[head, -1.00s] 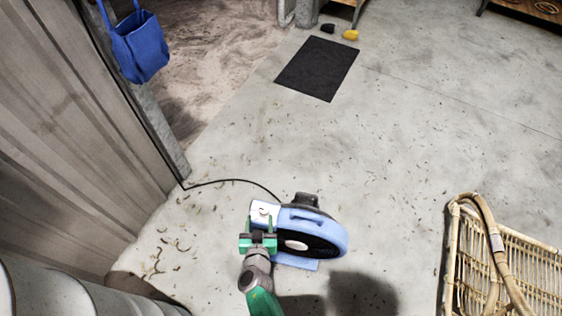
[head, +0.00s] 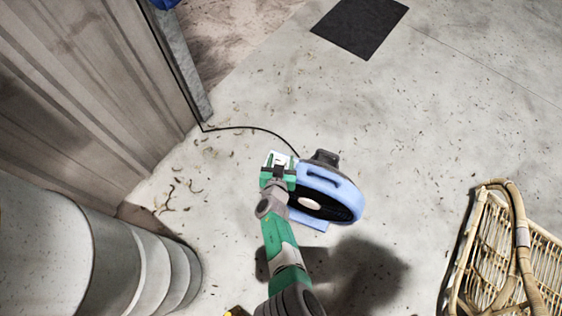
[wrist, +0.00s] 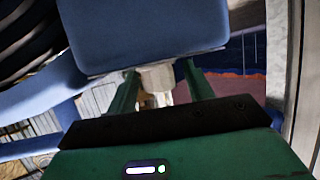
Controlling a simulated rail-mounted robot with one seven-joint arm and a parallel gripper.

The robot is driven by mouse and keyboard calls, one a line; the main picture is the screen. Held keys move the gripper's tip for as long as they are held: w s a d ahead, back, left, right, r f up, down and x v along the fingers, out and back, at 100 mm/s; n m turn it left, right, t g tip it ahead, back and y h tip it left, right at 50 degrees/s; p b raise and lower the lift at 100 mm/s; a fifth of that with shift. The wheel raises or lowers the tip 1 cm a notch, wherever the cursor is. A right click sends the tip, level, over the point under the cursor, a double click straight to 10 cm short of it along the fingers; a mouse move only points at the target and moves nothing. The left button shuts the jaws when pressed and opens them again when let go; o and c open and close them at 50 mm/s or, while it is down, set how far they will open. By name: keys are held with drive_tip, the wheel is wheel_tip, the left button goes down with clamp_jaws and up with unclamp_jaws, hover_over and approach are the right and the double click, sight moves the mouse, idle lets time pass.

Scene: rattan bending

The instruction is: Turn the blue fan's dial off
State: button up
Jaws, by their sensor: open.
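The blue fan (head: 346,187) stands on the concrete floor, with a black grille and a pale hub. My gripper (head: 278,162) is at the fan's left side, by a white panel. In the wrist view, the fan's blue control box (wrist: 140,32) fills the top middle. A pale dial (wrist: 156,76) sticks out below it. My gripper's green fingers (wrist: 159,74) are apart, one on each side of the dial. I cannot tell whether either finger touches it. The dial's markings and setting are not readable.
A black cable (head: 250,128) runs from the fan to the wall at left. A rattan piece (head: 500,250) stands at right. Pale rounded drums (head: 130,262) are at lower left. A dark mat (head: 360,26) lies farther back. The floor between is mostly clear.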

drive_tip(key=shift+s, duration=0.1)
drive_tip(key=c, duration=1)
drive_tip(key=shift+d+r+n+y, duration=0.1)
drive_tip(key=shift+r+n+y, duration=0.05)
drive_tip(key=shift+n+y, duration=1.15)
drive_tip(key=shift+y, duration=0.2)
drive_tip(key=shift+n, duration=0.3)
drive_tip(key=shift+y, duration=0.3)
